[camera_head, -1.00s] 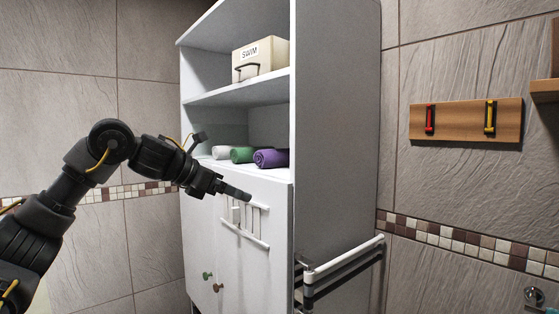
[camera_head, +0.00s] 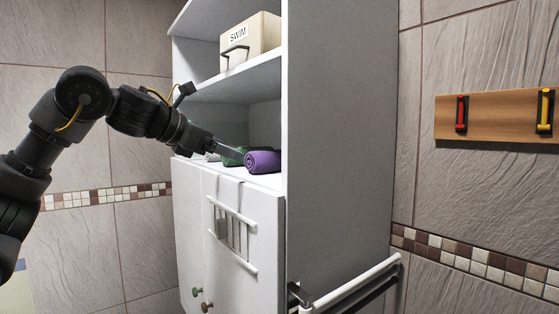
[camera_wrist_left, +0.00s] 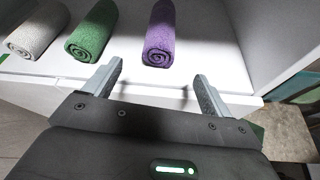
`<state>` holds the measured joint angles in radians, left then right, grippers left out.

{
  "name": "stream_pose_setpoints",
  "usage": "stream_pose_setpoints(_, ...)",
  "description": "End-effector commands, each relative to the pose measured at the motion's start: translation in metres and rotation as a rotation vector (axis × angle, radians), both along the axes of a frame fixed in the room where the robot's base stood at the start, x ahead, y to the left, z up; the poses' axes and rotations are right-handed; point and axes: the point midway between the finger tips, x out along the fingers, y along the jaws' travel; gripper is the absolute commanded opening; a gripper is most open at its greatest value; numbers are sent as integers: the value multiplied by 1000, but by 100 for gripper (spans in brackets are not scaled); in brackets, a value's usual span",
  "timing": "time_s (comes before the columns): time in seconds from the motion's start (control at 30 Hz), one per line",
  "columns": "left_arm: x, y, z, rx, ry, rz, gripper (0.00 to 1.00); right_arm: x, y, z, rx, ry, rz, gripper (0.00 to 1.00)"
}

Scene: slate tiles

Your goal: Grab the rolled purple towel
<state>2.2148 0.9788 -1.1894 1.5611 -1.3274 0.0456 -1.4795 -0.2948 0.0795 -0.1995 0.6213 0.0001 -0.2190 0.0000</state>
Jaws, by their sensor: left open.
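The rolled purple towel (camera_head: 263,161) lies on the cabinet's middle shelf, at the right end of a row of rolled towels. In the left wrist view the purple towel (camera_wrist_left: 160,35) lies ahead of my left gripper (camera_wrist_left: 155,85), between the lines of its two fingers, with its spiral end facing me. The fingers are open and empty, and the towel is just beyond their tips. In the head view my left gripper (camera_head: 232,150) is at the front of the shelf, partly covering the green towel. My right gripper is not in view.
A green towel (camera_wrist_left: 93,32) and a grey-white towel (camera_wrist_left: 36,31) lie left of the purple one. The cabinet's side panel (camera_head: 335,130) bounds the shelf at right. A SWIM box (camera_head: 255,40) stands on the shelf above. A towel rail (camera_head: 350,285) sticks out low on the side.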

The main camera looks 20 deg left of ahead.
Motion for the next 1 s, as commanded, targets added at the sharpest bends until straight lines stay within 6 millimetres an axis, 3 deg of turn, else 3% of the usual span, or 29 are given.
stream_pose_setpoints(0.17, 19, -7, -8, 2, 6, 3, 84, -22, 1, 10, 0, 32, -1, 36)
stream_pose_setpoints(0.33, 40, -16, -16, 1, 3, 2, 84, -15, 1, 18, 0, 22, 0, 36)
stream_pose_setpoints(0.57, 48, -20, -21, -1, 2, 0, 84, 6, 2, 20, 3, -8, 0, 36)
stream_pose_setpoints(0.83, 76, -32, -27, 1, 7, -2, 84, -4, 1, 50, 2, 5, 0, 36)
stream_pose_setpoints(1.0, 91, -38, -37, 1, 4, -1, 84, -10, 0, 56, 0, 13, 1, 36)
